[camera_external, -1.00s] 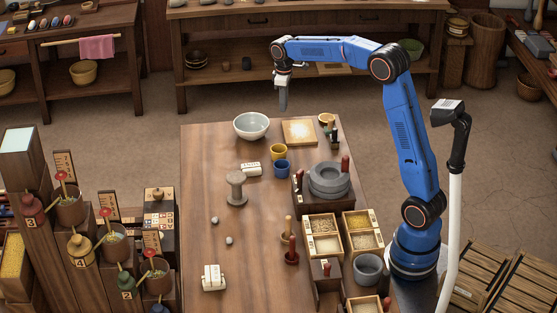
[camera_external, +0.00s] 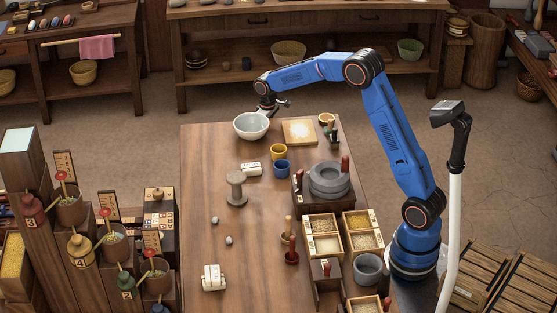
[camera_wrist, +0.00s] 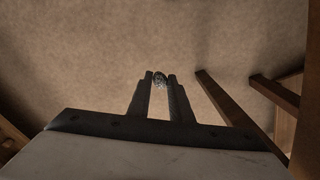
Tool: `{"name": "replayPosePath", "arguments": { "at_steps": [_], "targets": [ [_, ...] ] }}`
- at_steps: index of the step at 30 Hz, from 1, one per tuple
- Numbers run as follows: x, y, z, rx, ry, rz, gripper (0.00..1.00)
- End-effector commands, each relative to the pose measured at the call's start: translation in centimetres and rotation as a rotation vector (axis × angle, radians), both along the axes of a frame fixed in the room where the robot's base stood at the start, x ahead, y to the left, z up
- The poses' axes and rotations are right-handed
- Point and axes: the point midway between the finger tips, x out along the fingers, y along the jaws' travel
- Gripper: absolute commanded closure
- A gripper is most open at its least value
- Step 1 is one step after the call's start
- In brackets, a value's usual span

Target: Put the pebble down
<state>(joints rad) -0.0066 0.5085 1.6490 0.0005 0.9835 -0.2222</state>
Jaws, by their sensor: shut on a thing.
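My gripper (camera_wrist: 160,77) is shut on a small speckled grey pebble (camera_wrist: 160,82), held between its fingertips in the wrist view. In the external view my gripper (camera_external: 277,103) is at the far end of the wooden table (camera_external: 205,165), just behind the pale bowl (camera_external: 251,126). It is tilted and partly hidden by my wrist. The pebble cannot be made out there. Two other small grey pebbles, a farther one (camera_external: 215,220) and a nearer one (camera_external: 228,240), lie on the left part of the table. The wrist view shows bare floor beyond the held pebble.
A square board (camera_external: 299,131), a yellow cup (camera_external: 278,152) and a blue cup (camera_external: 281,168) stand near the bowl. A stone quern (camera_external: 329,180) is at the right. The table's left strip is mostly clear.

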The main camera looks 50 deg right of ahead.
Motion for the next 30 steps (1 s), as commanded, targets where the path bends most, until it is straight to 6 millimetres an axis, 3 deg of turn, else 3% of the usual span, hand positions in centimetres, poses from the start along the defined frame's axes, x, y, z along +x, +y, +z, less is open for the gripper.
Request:
{"name": "replayPosePath", "arguments": {
  "at_steps": [3, 8, 19, 24, 30],
  "targets": [
    [1.1, 1.3, 5.1, 0.001, -0.007, -0.060, 1.00],
    [1.2, 4.1, 11.4, 0.001, -0.006, -0.156, 1.00],
    [-1.2, 10.2, 25.4, 0.004, -0.003, -0.375, 1.00],
    [-3.4, 13.6, 29.0, 0.003, 0.000, -0.448, 1.00],
    [-5.6, 17.4, 29.4, 0.003, 0.002, -0.486, 1.00]
  ]
}}
